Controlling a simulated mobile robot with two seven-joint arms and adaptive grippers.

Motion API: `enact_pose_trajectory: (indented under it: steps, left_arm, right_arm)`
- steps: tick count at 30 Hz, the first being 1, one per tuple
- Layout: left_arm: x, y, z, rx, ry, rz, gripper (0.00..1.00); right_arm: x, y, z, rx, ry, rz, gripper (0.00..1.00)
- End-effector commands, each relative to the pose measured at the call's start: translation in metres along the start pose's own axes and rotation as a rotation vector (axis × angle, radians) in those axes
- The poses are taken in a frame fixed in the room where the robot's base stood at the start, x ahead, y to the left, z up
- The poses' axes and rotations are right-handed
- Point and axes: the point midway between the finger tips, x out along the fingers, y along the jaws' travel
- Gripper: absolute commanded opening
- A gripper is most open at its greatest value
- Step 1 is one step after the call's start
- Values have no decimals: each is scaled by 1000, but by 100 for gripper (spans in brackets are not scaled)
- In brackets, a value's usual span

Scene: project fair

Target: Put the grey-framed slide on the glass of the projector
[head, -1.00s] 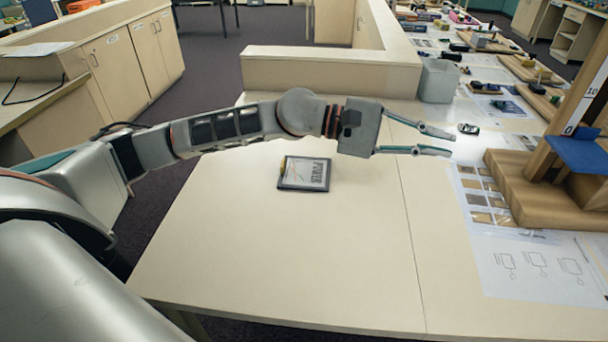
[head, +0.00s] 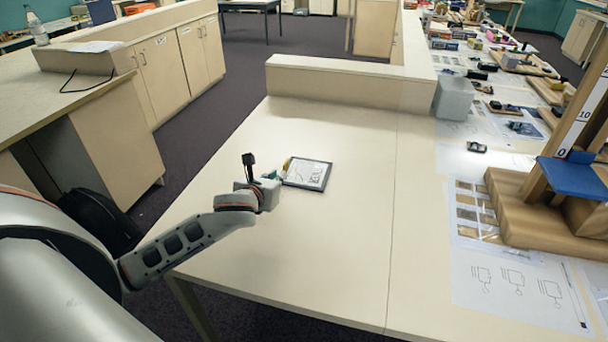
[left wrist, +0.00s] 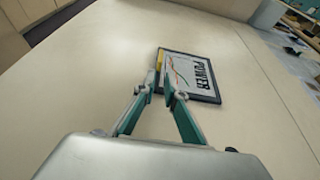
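The grey-framed slide (head: 308,174) lies flat on the pale table. It has a dark grey border, a white face with lettering and coloured lines, and a yellow tab at its left edge. It also shows in the left wrist view (left wrist: 190,77). My left gripper (head: 279,176) is low at the slide's left side. In the left wrist view its teal fingers (left wrist: 159,77) have a narrow gap between them, with their tips close to the yellow tab; contact is unclear. I make out no projector. My right gripper is out of view.
The pale table (head: 300,255) is bare around the slide. A low partition (head: 345,85) closes its far side. A grey box (head: 454,97), printed sheets (head: 510,290) and a wooden stand (head: 535,215) are at the right. A cabinet (head: 170,75) stands beyond the aisle at left.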

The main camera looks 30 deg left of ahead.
Motion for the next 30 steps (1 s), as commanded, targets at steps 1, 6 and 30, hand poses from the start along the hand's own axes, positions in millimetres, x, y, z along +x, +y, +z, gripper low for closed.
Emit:
enact_pose_trajectory:
  steps: [1,6,30]
  left_arm:
    - [3,2,-1,-3,4,5,11]
    - [21,2,0,-2,3,5,11]
    - [76,2,14,1,2,2,3]
  right_arm:
    - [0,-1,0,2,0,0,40]
    - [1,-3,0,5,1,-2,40]
    - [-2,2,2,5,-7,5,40]
